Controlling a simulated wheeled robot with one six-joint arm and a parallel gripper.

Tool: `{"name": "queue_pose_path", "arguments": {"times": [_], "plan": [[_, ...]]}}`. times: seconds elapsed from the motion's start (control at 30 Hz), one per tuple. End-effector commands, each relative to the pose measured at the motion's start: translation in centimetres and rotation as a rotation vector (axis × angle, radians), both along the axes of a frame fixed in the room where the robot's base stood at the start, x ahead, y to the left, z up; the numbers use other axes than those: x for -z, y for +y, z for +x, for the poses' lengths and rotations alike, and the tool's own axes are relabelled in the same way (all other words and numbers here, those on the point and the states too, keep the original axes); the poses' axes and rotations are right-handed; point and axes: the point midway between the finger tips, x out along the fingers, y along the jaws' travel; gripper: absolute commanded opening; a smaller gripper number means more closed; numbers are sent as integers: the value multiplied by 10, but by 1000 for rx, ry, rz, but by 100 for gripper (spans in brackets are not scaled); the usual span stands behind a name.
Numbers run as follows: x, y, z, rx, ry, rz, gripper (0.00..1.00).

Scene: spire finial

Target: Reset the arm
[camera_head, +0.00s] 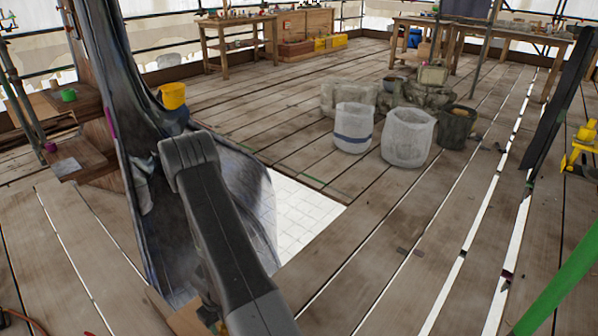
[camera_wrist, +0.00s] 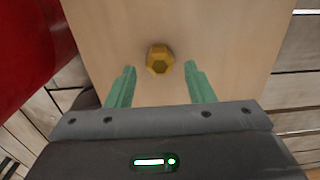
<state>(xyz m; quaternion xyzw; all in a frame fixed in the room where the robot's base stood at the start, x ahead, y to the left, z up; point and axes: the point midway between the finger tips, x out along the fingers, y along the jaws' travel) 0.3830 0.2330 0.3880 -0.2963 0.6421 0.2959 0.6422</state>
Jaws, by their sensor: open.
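My gripper (camera_wrist: 160,82) shows in the wrist view with its two green fingers apart and nothing between them. A small gold faceted piece (camera_wrist: 160,59) lies on a pale wooden surface (camera_wrist: 225,35) just beyond the fingertips, roughly centred between them. It appears apart from the fingers. In the head view my grey arm reaches up from the bottom centre and bends. The gripper itself is hidden there.
A large red object (camera_wrist: 30,45) stands left of the gripper. A dark spire (camera_head: 115,90) rises through a floor opening (camera_head: 300,215) beside my arm. Planks right of the opening are mostly clear.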

Motion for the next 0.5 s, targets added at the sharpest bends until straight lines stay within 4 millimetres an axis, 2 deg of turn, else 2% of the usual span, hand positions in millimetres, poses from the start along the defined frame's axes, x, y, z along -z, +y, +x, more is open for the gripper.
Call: {"name": "queue_pose_path", "arguments": {"times": [0.03, 0.5], "plan": [[-11, 0, 0, -1, 0, 0, 48], [-61, 0, 0, 0, 0, 0, 48]]}}
